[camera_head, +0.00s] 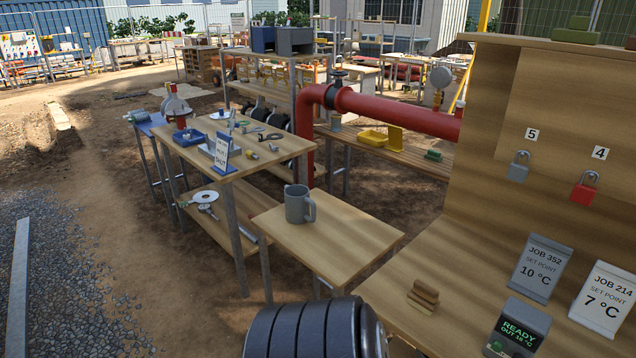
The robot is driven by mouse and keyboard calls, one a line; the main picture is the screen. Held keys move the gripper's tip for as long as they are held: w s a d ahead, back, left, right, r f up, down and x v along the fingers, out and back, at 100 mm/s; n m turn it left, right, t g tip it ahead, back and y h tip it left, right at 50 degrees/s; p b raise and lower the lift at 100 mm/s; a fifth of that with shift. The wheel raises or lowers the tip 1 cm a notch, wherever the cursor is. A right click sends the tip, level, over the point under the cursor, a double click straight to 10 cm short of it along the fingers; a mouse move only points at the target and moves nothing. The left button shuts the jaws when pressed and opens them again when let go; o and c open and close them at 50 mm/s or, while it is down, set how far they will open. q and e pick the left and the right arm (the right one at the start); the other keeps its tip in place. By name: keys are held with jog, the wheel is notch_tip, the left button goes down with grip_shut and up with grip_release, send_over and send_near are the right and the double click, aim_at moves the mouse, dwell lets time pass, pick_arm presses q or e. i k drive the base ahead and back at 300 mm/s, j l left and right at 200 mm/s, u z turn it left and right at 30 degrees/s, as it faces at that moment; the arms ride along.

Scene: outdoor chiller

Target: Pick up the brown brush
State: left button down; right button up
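A small brown block-shaped item with a raised grip, which looks like the brown brush (424,295), rests on the wooden bench (395,285) at the lower right. It lies near the bench's left part, to the left of a dark display unit (519,328). Nothing covers it. Neither of my grippers shows in the head view.
A grey mug (299,204) stands on a small wooden table (345,240) left of the bench. Job 352 (543,268) and Job 214 (604,298) signs stand right of the brush. Grey (518,172) and red (584,194) padlocks hang on the back panel. A dark ribbed shape fills the bottom centre.

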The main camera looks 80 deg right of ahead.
aim_at(423, 296)
jog(key=z, duration=3.5)
jog(key=u, duration=2.35)
jog(key=z, duration=2.35)
jog(key=i+l, duration=0.1)
jog(key=l, duration=0.55)
jog(key=i+l+u, duration=0.15)
jog(key=l, duration=0.5)
jog(key=k, duration=0.05)
